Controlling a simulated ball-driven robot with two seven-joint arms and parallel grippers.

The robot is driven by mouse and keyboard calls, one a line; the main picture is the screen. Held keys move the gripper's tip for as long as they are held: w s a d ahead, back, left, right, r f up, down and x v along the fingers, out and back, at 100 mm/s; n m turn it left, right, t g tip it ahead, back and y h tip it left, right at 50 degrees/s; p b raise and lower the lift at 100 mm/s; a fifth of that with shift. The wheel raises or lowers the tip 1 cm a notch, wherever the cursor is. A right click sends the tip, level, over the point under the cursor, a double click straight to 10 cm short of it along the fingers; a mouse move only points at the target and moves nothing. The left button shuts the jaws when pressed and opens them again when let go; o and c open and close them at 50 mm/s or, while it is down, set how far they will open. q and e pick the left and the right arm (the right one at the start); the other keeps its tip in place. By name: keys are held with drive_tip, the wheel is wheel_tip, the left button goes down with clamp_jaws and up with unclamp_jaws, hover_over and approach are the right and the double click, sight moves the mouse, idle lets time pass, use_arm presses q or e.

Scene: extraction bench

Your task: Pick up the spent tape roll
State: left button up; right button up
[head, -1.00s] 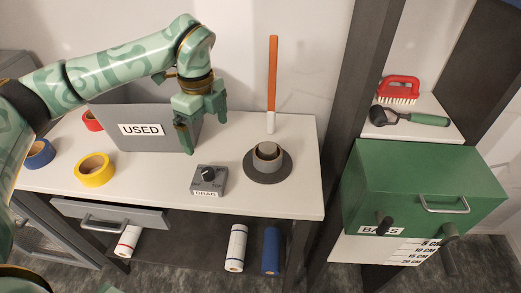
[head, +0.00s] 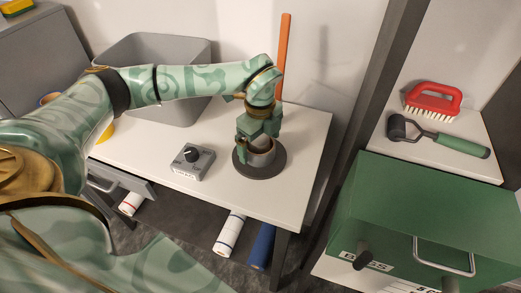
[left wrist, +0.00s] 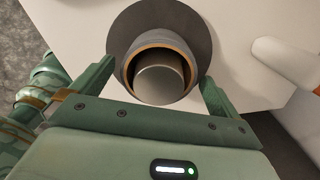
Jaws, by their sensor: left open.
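The spent tape roll (head: 261,160) is a grey ring with a brown inner edge. It sits around a grey post (left wrist: 160,84) on a round dark base (head: 272,170) on the bench. It also shows in the left wrist view (left wrist: 127,68). My left gripper (head: 258,143) is above the roll, pointing down, and partly hides it in the head view. In the left wrist view its open fingers stand on either side of the roll, with the ring between them. I cannot tell whether they touch it. My right gripper is not in view.
A grey dial box (head: 193,161) stands left of the base. An orange upright rod (head: 284,55) rises behind the gripper. A grey bin (head: 150,50) is at the back left, partly behind my arm. A green cabinet (head: 430,215) stands at right beyond a dark post.

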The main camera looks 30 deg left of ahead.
use_arm(q)
drive_tip(key=shift+f, duration=0.75)
drive_tip(key=c, duration=1)
drive_tip(key=shift+r, duration=0.15)
